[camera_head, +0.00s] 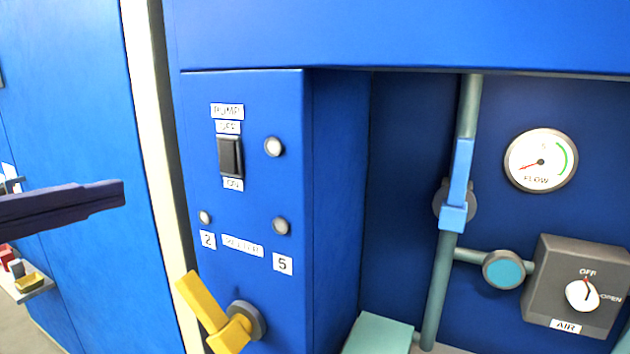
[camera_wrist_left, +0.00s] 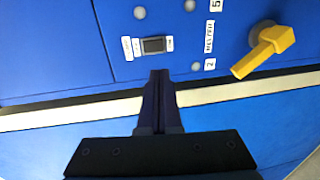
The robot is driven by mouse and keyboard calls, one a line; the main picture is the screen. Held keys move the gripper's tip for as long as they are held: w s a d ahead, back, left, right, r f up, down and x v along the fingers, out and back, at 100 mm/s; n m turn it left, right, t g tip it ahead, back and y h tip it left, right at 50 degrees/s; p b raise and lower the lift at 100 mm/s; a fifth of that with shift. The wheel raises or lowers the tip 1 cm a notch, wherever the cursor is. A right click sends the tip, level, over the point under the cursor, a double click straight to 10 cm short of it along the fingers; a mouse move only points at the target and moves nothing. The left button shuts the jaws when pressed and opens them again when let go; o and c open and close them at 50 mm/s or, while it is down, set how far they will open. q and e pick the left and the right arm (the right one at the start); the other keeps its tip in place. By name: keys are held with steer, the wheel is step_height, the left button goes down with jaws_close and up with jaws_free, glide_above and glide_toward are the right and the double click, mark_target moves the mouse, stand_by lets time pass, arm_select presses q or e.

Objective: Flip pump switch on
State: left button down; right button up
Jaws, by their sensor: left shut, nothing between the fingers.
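The pump switch (camera_head: 230,157) is a dark rocker on the blue panel in the head view. A PUMP label and an OFF label sit above it, and an ON label sits below. It also shows in the left wrist view (camera_wrist_left: 153,45), with the panel turned sideways. I cannot tell clearly which way the rocker is tilted. My left gripper (camera_head: 120,193) is shut and empty, apart from the panel and left of the switch in the head view. In the left wrist view its fingertips (camera_wrist_left: 160,74) point toward the switch, with a gap visible. My right gripper is not in view.
A yellow lever (camera_head: 212,318) sticks out low on the panel, below the 2 and 5 labels. Round lamps sit near the switch. On the right are a blue-handled valve (camera_head: 457,187), a flow gauge (camera_head: 541,160) and an AIR knob box (camera_head: 575,292).

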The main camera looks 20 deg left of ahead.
arm_select(q)
steer(key=p, duration=0.2)
glide_toward(227, 169)
steer(key=w, duration=0.6)
steer(key=shift+w+d+f, duration=0.15)
steer(key=shift+w+f, duration=0.2)
steer(key=shift+f, duration=0.05)
steer(key=shift+w+f+b, duration=0.1)
steer(key=shift+w+b, duration=0.1)
steer(key=shift+b, duration=0.4)
